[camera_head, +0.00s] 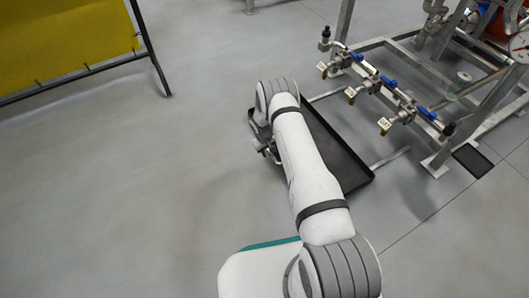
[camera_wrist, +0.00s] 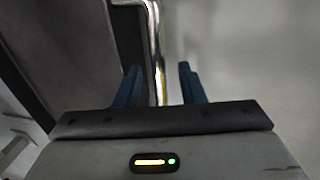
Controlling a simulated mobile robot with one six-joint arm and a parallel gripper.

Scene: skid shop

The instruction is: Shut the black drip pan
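The black drip pan (camera_head: 335,150) is slid out of the metal skid frame, low over the floor. My arm covers much of its near left side. In the wrist view the pan (camera_wrist: 65,45) fills the left part. A shiny metal bar handle (camera_wrist: 154,30) runs along the pan's side. My gripper (camera_wrist: 158,72) is open, with its two blue fingers on either side of the handle. The handle lies close to the left finger, with a clear gap to the right finger. In the head view my gripper (camera_head: 268,150) is partly hidden beside the pan's left edge.
The skid frame (camera_head: 400,50) stands at upper right, with blue-handled valves (camera_head: 390,82) and tags above the pan. Light rails (camera_head: 390,158) reach out beside the pan. A yellow panel (camera_head: 65,40) stands at upper left. The floor at left is clear.

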